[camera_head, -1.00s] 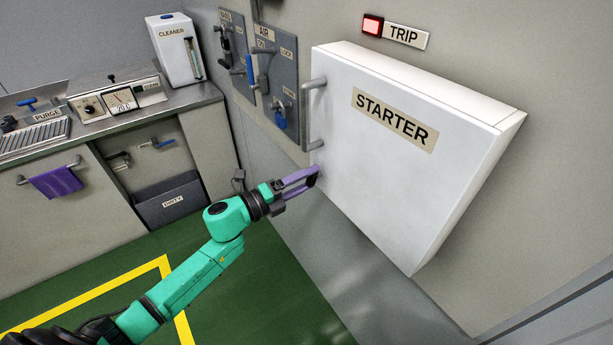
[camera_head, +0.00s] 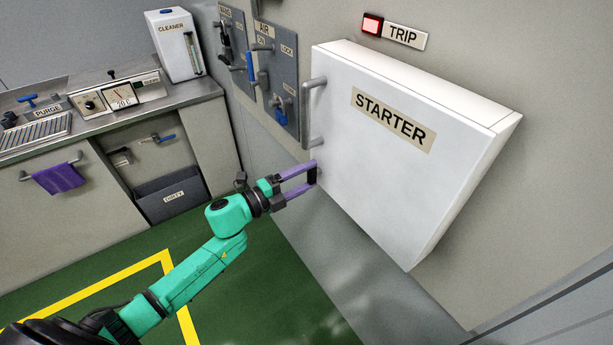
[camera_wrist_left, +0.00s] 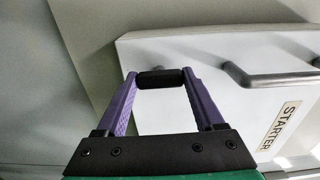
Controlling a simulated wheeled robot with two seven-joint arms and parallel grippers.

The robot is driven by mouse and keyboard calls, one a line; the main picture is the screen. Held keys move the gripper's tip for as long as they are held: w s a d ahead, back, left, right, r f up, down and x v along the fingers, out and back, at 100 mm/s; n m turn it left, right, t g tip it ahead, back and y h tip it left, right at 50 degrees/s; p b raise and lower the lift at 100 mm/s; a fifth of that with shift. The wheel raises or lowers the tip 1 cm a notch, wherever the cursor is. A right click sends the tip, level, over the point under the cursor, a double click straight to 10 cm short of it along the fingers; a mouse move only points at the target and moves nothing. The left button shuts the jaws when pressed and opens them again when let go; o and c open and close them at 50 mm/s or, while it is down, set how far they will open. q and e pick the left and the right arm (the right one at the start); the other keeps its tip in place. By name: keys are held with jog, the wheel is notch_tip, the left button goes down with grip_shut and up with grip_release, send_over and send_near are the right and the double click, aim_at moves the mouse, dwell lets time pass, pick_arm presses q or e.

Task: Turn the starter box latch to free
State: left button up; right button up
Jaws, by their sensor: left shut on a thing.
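The white starter box (camera_head: 390,190) with its "STARTER" label is on the wall at the right. A grey bar handle (camera_head: 308,112) stands on the left part of its front. Below that handle is the black latch (camera_head: 312,176), which also shows as a black cylinder in the left wrist view (camera_wrist_left: 160,78). My left gripper (camera_head: 308,181) has its purple fingers shut on the black latch, one finger at each end. In the left wrist view its fingertips (camera_wrist_left: 160,80) touch both ends of the latch. My right gripper is not in view.
A lit red trip lamp (camera_head: 372,24) is above the box. Lever panels (camera_head: 275,75) are on the wall left of the box. A counter (camera_head: 130,110) with a cleaner tank (camera_head: 178,45) stands at the left. The green floor below is clear.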

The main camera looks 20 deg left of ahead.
pick_arm(q)
jog(key=o, duration=1.4)
jog(key=shift+a, duration=0.1)
jog(key=shift+s+a+f, duration=0.1)
jog(key=shift+s, duration=0.05)
jog(key=b+v, duration=0.3)
jog(key=v, duration=1.1)
jog(key=shift+s, duration=0.1)
jog(key=shift+a, duration=0.1)
